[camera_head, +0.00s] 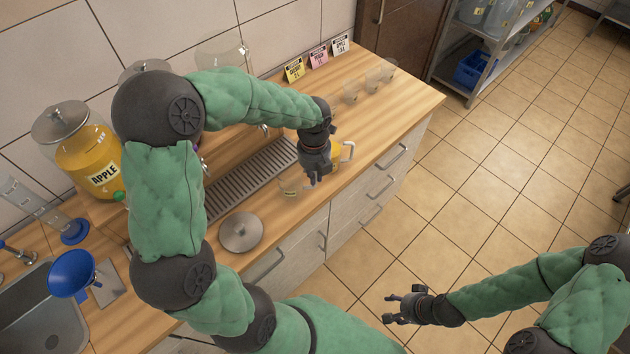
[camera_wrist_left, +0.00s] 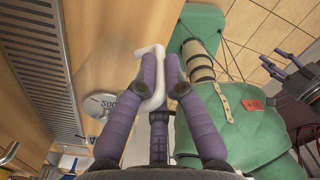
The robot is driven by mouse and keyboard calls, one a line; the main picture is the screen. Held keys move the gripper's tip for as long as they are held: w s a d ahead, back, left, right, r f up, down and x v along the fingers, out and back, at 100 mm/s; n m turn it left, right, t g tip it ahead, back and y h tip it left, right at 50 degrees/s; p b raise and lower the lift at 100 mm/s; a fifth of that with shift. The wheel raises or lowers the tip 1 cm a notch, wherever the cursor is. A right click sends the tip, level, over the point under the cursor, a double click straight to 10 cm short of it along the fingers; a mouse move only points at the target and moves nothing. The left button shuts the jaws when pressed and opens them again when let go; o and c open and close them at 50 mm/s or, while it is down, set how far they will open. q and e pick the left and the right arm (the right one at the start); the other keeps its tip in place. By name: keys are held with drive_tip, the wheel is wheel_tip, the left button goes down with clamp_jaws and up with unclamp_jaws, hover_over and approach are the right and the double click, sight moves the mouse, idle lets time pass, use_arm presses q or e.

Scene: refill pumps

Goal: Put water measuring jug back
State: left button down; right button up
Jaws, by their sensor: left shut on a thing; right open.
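My left gripper (camera_head: 318,182) is shut on the white handle of a clear measuring jug (camera_head: 291,187), over the front edge of the wooden counter. In the left wrist view, the purple fingers (camera_wrist_left: 160,72) close around the white handle (camera_wrist_left: 157,100), and a "500" mark shows on the clear jug (camera_wrist_left: 108,102). In the head view the jug is faint and partly hidden by the gripper; I cannot tell whether it touches the counter. A second jug with yellow contents (camera_head: 341,152) and a white handle stands just behind the gripper. My right gripper (camera_head: 405,305) is open and empty above the floor.
A drip grate (camera_head: 245,184) runs along the counter. A round metal lid (camera_head: 241,232) lies near the front edge. An apple dispenser (camera_head: 88,155) and a blue funnel (camera_head: 72,273) are at left. Small cups (camera_head: 372,82) and label cards (camera_head: 318,57) stand at the far end.

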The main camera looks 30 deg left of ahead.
use_arm(q)
drive_tip(key=shift+w+f+b, duration=0.1)
drive_tip(key=shift+f+b, duration=0.2)
drive_tip(key=shift+f, duration=1.35)
drive_tip(key=shift+f, duration=0.15)
drive_tip(key=c, duration=1.3)
unclamp_jaws()
wheel_tip(320, 180, up, 12)
drive_tip(key=shift+a+r+p, duration=0.15)
drive_tip(key=shift+p, duration=1.05)
